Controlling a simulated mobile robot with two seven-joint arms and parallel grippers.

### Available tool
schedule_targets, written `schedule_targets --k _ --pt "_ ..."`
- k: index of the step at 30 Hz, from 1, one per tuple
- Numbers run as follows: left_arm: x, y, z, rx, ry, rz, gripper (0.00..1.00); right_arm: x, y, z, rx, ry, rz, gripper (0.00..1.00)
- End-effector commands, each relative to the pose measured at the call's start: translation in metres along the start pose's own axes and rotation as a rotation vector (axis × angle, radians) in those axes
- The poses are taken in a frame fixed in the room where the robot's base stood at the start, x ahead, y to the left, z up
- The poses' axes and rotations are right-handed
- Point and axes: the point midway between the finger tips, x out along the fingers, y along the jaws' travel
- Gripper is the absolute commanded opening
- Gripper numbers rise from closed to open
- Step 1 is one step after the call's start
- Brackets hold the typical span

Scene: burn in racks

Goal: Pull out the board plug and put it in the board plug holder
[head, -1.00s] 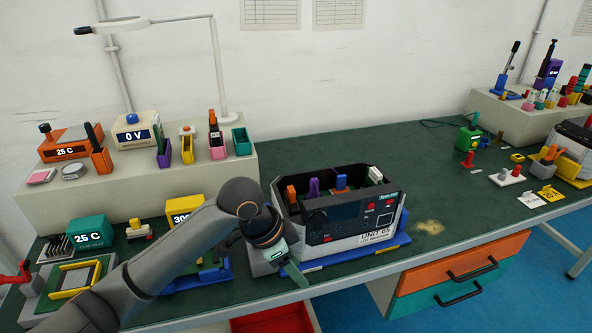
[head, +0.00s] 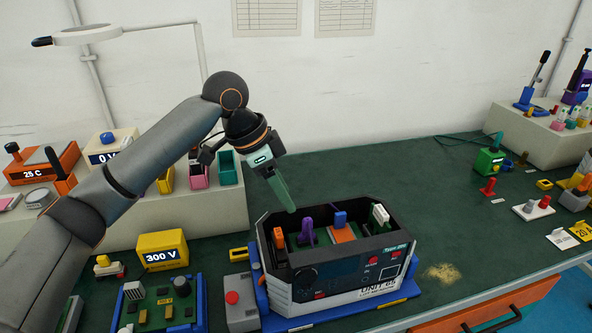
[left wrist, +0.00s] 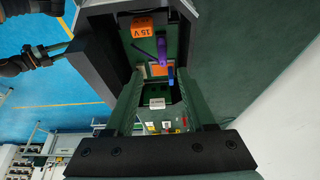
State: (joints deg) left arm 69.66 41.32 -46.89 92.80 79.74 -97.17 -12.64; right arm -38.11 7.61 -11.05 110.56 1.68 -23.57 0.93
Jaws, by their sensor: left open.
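The open instrument unit (head: 345,275) stands on the bench. Inside it are an orange plug (head: 278,239), a purple piece (head: 307,230), a blue handle (head: 340,218) on an orange block, and a white piece (head: 380,214) at the right. I cannot tell for sure which is the board plug. My left gripper (head: 291,207) is open and empty above the unit's left back part, pointing down. In the left wrist view its green fingers (left wrist: 160,75) frame the interior; the purple piece (left wrist: 162,50) shows beyond. Small holders, including a teal one (head: 228,168), stand on the shelf.
The beige shelf (head: 150,215) stands at the back left. A yellow 300 V box (head: 163,250) and a green circuit board (head: 160,305) lie left of the unit. A grey box with a red button (head: 238,300) is close beside it. The bench behind the unit is clear.

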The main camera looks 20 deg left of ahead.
Motion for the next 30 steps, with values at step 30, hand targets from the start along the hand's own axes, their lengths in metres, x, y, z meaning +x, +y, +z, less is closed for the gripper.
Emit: schedule_targets --k 30 --pt "0.124 0.001 0.000 0.001 0.000 0.000 0.55 0.006 -0.007 0.005 -0.001 -0.005 -0.016 0.45"
